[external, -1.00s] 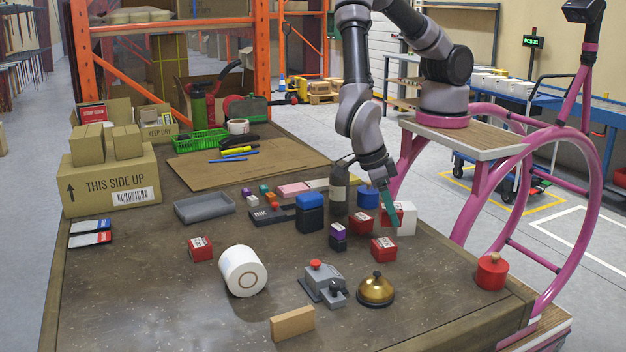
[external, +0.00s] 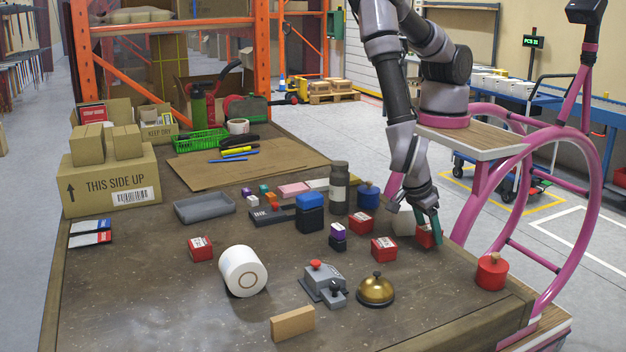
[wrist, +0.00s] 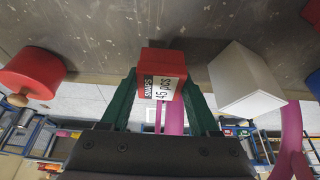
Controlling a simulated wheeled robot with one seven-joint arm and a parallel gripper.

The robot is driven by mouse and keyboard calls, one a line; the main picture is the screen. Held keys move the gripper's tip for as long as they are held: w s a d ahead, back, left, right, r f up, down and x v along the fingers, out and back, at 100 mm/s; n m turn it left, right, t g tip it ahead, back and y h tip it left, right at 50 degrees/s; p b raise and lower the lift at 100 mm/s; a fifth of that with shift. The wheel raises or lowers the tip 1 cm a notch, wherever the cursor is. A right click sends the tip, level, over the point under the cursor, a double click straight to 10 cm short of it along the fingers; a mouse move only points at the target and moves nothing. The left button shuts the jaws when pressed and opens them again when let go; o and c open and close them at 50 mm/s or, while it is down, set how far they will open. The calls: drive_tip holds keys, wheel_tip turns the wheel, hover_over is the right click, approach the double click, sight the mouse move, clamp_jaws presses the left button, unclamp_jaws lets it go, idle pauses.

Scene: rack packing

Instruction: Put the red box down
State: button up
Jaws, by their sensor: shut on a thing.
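My gripper (external: 428,240) is shut on a red box (external: 424,236) near the table's right edge. In the wrist view, the red box (wrist: 161,66) sits between the green fingers of my gripper (wrist: 160,95), and its white label reads "SNAPS 45 PCS". I cannot tell whether its underside touches the table. A white box (external: 403,223) stands just left of it in the external view; it is at the right in the wrist view (wrist: 243,82), apart from the red box.
Other red boxes (external: 384,249) (external: 361,223) (external: 200,249) stand on the table. A red round weight with a knob (external: 491,273) is near the right edge, with a brass bell (external: 376,289) to its left. Bare tabletop (external: 430,285) lies between them.

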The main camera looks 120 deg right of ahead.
drive_tip(key=shift+f, duration=0.85)
drive_tip(key=o, duration=1.4)
drive_tip(key=shift+f, duration=0.1)
drive_tip(key=shift+o, duration=0.2)
